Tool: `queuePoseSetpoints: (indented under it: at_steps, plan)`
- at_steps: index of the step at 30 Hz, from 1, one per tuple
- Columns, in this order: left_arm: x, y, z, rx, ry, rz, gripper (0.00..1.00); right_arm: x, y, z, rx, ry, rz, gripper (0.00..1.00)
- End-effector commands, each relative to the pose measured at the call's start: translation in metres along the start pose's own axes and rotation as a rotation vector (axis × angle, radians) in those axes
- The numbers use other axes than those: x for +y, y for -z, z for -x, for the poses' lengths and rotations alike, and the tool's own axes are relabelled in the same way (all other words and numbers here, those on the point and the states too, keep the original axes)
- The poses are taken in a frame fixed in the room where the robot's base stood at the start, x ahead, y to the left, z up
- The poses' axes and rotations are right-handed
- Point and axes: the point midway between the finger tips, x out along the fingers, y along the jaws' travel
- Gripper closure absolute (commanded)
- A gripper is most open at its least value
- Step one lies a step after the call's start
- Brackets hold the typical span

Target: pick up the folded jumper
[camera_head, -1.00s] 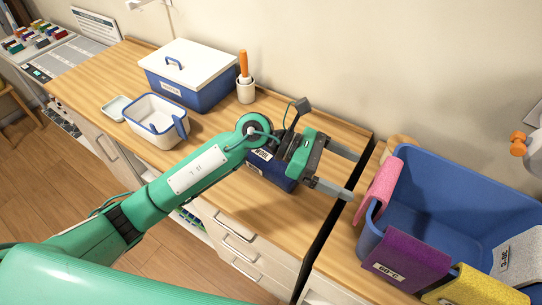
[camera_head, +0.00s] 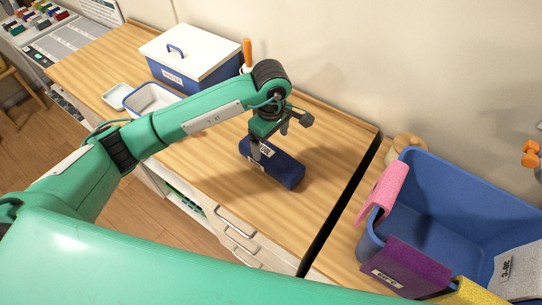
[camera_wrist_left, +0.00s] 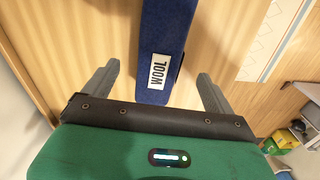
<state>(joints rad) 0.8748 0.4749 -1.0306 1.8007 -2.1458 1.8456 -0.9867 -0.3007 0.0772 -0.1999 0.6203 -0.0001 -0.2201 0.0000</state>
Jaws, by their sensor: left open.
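The folded jumper is a dark blue, block-like bundle (camera_head: 285,173) with a white label, lying on the wooden counter. In the left wrist view the jumper (camera_wrist_left: 162,30) runs up the picture, and its label reads WOOL. My left gripper (camera_head: 264,148) points down at the jumper's left end and partly hides it. In the left wrist view the gripper (camera_wrist_left: 157,74) is open, with one finger on each side of the jumper's near end. Gaps show on both sides. I cannot tell how far the fingertips are above the counter. My right gripper is not in view.
A blue tub (camera_head: 455,205) with coloured cloths over its rim stands at the right. A white-lidded blue box (camera_head: 190,55) and a small white basket (camera_head: 150,98) stand at the left, with an orange-handled tool (camera_head: 247,52) behind my arm. The counter right of the jumper is clear.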

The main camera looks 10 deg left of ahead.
Motion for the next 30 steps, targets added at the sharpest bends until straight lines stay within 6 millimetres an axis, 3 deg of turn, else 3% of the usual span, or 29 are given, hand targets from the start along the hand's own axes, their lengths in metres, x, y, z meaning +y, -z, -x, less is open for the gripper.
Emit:
queuePoseSetpoints:
  at_steps: [6, 14, 22, 30]
  plan:
    - [-0.001, -0.001, -0.030, -0.003, 0.001, 0.001, 0.11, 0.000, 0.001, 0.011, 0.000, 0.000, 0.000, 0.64]
    - [-0.001, -0.002, -0.045, -0.004, 0.002, 0.001, 0.11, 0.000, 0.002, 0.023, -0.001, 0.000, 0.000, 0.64]
    - [-0.002, -0.002, -0.079, -0.004, 0.003, 0.001, 0.11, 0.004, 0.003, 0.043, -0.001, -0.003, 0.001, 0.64]
    - [-0.002, -0.002, -0.088, -0.002, -0.002, -0.001, 0.11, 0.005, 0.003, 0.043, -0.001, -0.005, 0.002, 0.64]
